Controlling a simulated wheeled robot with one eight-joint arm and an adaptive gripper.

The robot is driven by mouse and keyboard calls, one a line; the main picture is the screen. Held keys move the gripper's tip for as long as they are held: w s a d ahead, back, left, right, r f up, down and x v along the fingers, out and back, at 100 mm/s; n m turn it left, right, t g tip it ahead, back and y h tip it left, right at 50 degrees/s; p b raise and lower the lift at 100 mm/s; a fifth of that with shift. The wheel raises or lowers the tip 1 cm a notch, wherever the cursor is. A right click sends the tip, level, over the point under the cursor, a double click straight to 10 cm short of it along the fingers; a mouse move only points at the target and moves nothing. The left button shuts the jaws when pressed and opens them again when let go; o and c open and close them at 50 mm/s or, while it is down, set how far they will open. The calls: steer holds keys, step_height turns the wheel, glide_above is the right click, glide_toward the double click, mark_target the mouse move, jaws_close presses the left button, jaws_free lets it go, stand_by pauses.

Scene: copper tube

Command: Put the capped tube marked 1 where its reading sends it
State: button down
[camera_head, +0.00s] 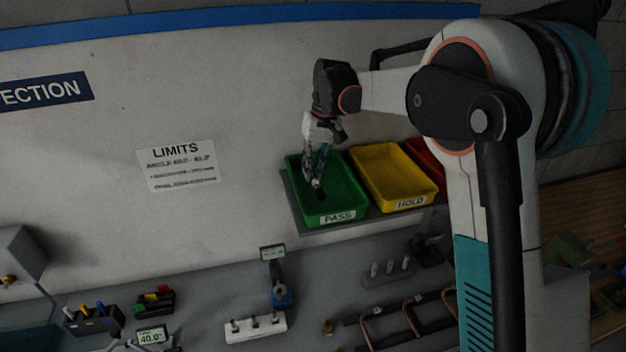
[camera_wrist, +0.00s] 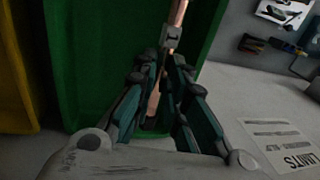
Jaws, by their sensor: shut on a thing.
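My gripper (camera_head: 317,184) is low at the green PASS tray (camera_head: 338,204), with its fingers inside the outline of the tray. In the wrist view my gripper (camera_wrist: 160,72) is shut on a copper tube (camera_wrist: 179,12). A grey block with a dark mark (camera_wrist: 172,38) sits around the tube just beyond the fingertips; I cannot read the mark for sure. The green tray wall (camera_wrist: 95,60) fills the view behind the tube. In the head view the tube is too small and dark to make out. Whether it touches the tray floor cannot be told.
The yellow HOLD tray (camera_head: 390,175) stands right of the green one, then a red tray (camera_head: 425,158), partly hidden by my arm. A LIMITS sheet (camera_head: 177,165) is at left. A display reading 40.0 (camera_head: 152,336) and a white rack (camera_head: 256,327) stand below.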

mark_target(311, 191)
steer(key=shift+f, duration=2.2)
steer(key=shift+s, duration=0.1)
steer(key=c, duration=1.6)
jaws_free()
steer(key=shift+f, duration=0.1)
